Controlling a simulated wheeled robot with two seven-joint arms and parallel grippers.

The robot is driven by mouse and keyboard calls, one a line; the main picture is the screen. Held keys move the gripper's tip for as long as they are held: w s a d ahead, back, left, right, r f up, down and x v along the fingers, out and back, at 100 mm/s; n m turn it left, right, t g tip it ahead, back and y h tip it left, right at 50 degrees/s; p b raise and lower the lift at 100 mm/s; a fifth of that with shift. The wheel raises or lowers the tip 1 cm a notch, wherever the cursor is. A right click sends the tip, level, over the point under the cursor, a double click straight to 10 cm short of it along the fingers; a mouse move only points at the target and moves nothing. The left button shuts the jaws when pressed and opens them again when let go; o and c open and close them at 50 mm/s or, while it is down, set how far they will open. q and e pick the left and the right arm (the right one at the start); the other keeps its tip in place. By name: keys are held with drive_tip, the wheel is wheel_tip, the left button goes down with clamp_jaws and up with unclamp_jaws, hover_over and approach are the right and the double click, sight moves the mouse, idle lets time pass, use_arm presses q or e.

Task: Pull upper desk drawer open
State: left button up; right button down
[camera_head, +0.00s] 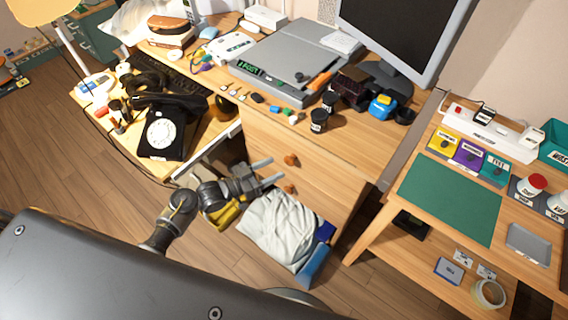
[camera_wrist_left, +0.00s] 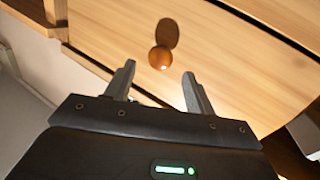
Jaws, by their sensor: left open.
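The desk's upper drawer (camera_head: 325,170) has a light wood front and looks shut. Its round brown knob (camera_head: 291,159) sits above a second, lower knob (camera_head: 290,188). My left gripper (camera_head: 276,168) is open and empty in front of the drawer fronts, its fingers pointing at the knobs. In the left wrist view, one round knob (camera_wrist_left: 161,57) lies just beyond my open fingertips (camera_wrist_left: 158,74), roughly centred between them. The fingers do not appear to touch it. My right gripper is not in view.
A white cloth bundle (camera_head: 280,229) lies below the drawers. A black dial phone (camera_head: 168,130) stands on the desk's left part. Dark jars (camera_head: 319,121) and a grey device (camera_head: 290,62) stand on the desktop. A side table with a green mat (camera_head: 448,200) is at the right.

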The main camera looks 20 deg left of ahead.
sight(286, 162)
use_arm(q)
drive_tip(key=shift+x, duration=2.25)
